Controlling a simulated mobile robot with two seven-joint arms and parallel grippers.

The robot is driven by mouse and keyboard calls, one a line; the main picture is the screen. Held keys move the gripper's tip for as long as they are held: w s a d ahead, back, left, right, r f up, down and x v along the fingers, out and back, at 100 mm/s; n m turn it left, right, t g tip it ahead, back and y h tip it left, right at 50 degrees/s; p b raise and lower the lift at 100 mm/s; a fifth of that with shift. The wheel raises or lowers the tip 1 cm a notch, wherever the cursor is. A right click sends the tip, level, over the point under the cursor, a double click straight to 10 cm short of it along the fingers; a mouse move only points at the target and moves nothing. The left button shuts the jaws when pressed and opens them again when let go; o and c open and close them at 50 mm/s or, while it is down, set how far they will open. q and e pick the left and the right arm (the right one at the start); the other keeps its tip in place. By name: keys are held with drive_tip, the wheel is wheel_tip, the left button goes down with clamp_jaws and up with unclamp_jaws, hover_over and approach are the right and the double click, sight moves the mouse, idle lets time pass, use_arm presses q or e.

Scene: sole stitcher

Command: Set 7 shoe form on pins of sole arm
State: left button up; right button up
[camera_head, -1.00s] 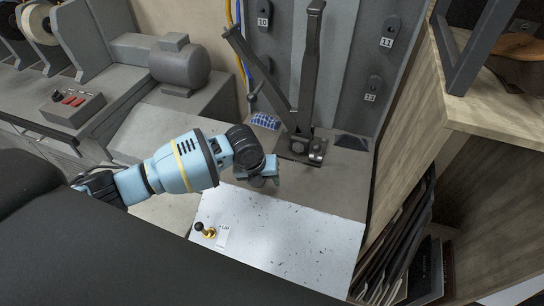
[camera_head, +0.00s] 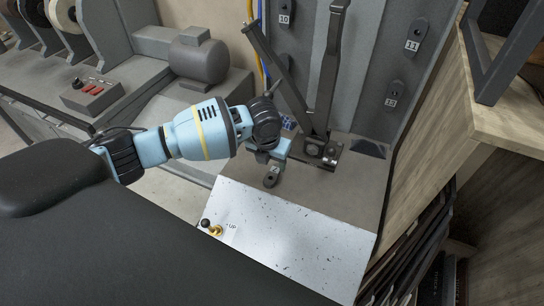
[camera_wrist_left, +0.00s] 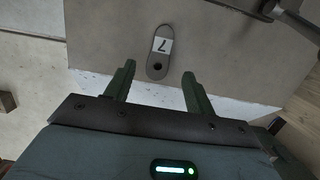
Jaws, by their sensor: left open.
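The shoe form marked 7 (camera_head: 272,177) is a small dark grey rounded piece with a white label. It lies on the grey top of the machine, just behind the white speckled panel. It also shows in the left wrist view (camera_wrist_left: 158,66), beyond the fingers. No pins can be made out.
Forms labelled 10 (camera_head: 285,20), 11 (camera_head: 412,36) and 13 (camera_head: 393,94) hang on the grey back panel. A black-knobbed lever (camera_head: 206,223) stands on the white panel (camera_head: 290,235). A wooden shelf (camera_head: 500,130) bounds the right. A motor (camera_head: 200,58) sits at the left.

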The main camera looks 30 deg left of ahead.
sight(273, 173)
use_arm(q)
drive_tip(key=f+b, duration=0.1)
drive_tip(key=f, duration=0.2)
drive_tip(key=shift+w+f+b, duration=0.2)
drive_tip(key=shift+b, duration=0.1)
drive_tip(key=shift+w+f+b, duration=0.25)
drive_tip(key=shift+f+b, duration=0.05)
drive_tip(key=shift+f, duration=0.5)
drive_tip(key=shift+w+f+b, duration=0.2)
drive_tip(key=shift+f+b, duration=0.1)
drive_tip(key=shift+f, duration=0.45)
use_arm(e)
drive_tip(key=shift+g, duration=0.3)
drive_tip(key=f, duration=0.1)
drive_tip(key=s+f, duration=0.1)
drive_tip(key=f, duration=0.1)
drive_tip(key=shift+s+a+f, duration=0.3)
drive_tip(key=shift+s+a, duration=0.05)
use_arm(q)
clamp_jaws()
use_arm(e)
drive_tip(key=shift+s+d+f, duration=0.1)
drive_tip(key=shift+s+f, duration=0.05)
drive_tip(key=shift+s, duration=0.35)
